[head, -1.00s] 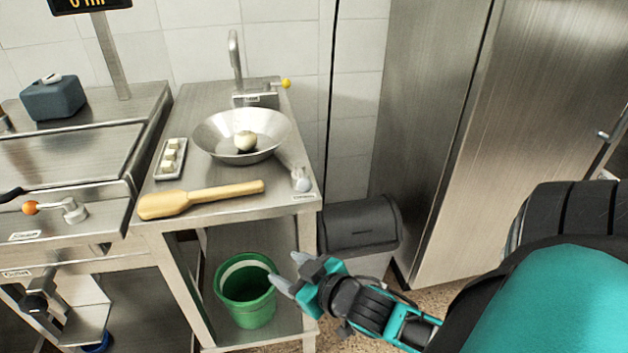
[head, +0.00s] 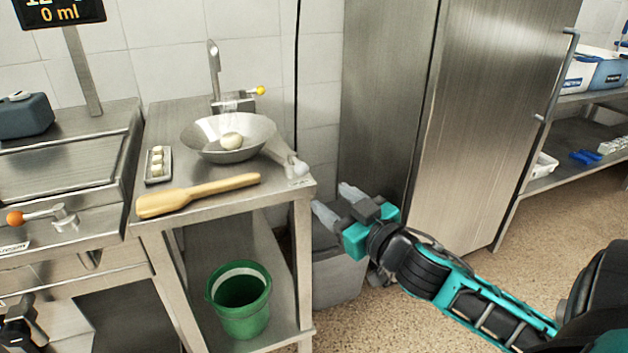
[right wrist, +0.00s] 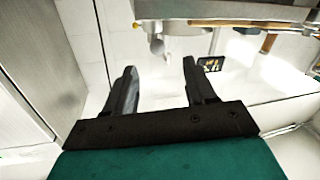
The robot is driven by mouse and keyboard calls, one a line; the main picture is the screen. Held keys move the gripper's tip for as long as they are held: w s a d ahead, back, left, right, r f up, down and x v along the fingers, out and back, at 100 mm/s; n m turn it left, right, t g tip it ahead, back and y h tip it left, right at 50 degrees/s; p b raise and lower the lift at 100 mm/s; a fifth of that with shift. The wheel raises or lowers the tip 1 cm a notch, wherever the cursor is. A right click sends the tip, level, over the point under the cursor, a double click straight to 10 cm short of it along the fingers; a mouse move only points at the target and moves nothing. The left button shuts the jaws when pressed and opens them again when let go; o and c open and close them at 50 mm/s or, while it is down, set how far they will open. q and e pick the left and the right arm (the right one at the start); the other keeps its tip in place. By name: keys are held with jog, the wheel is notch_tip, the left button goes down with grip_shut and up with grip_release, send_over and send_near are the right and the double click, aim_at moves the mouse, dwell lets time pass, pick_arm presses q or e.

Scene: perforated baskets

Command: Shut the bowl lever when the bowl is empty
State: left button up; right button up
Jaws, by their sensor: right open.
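The shallow metal bowl (head: 200,136) stands on the steel side table. A round, pale, egg-like thing (head: 232,141) lies in it. A grey handle (head: 279,152) with a pale knob (head: 300,169) slants from the bowl's right side toward the table's front right corner; it looks like the bowl lever, but I cannot tell its setting. My right gripper (head: 333,199) is open and empty, apart from the knob, to its right and lower in the head view. Its two spread fingers also show in the right wrist view (right wrist: 159,68).
A tap with a yellow knob (head: 260,90) stands behind the bowl. A wooden paddle (head: 198,194) and a small tray of white pieces (head: 158,178) lie on the table. A green bucket (head: 240,318) sits below. A grey bin (head: 336,270) and tall steel cabinet (head: 480,120) stand right.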

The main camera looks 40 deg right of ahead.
aim_at(306, 172)
jog(key=w, duration=0.7)
jog(key=w+d, duration=0.1)
jog(key=w, duration=0.2)
jog(key=shift+w+r+b, duration=0.3)
jog(key=shift+r+b, duration=0.05)
jog(key=shift+r, duration=0.05)
jog(key=shift+w, duration=0.85)
jog(key=c, duration=1)
jog(key=shift+h, duration=0.3)
